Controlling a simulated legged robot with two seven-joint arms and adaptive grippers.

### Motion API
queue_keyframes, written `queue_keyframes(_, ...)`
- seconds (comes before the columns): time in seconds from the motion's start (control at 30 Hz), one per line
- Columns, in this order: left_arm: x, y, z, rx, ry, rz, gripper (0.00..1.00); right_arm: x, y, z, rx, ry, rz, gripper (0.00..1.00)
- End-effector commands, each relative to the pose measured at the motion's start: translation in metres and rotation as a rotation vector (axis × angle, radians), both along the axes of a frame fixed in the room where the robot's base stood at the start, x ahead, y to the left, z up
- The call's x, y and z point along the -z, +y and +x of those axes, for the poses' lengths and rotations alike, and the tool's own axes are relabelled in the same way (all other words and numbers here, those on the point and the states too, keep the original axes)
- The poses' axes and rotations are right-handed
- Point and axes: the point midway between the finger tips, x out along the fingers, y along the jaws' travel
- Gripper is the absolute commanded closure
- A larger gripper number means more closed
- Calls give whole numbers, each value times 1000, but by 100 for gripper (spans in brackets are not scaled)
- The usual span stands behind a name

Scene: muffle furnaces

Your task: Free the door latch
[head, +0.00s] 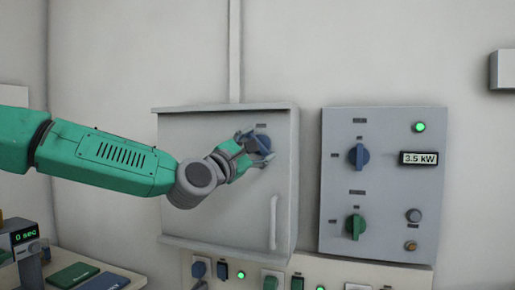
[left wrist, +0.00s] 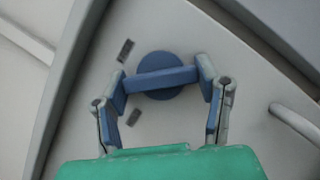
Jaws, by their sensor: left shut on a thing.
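The door latch is a blue round knob with a raised bar (head: 263,143) at the upper right of a grey cabinet door (head: 215,215). In the left wrist view the latch (left wrist: 166,78) lies between the fingers, its bar reaching from one fingertip to the other. My left gripper (head: 254,147) is shut on the latch bar; it also shows in the left wrist view (left wrist: 163,82). Two small dark label marks sit beside the knob. The door looks closed, with a vertical handle (head: 273,222) at its lower right. My right gripper is not in view.
A grey control panel (head: 385,230) to the right has a blue knob (head: 359,155), a green knob (head: 355,226), a green lamp and a "3.5 kW" display (head: 418,158). Switches line the strip below. A "0 sec" device (head: 24,237) stands lower left.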

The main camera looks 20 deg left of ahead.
Motion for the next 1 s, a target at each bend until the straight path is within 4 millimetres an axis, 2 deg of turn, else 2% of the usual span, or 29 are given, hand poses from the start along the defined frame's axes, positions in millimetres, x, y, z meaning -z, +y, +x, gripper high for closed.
queue_keyframes(0.6, 0, 0, 0, 2, -13, 558, 71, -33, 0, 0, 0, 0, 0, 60)
queue_keyframes(1.0, 3, 0, 0, 4, -18, 750, 71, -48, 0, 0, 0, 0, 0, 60)
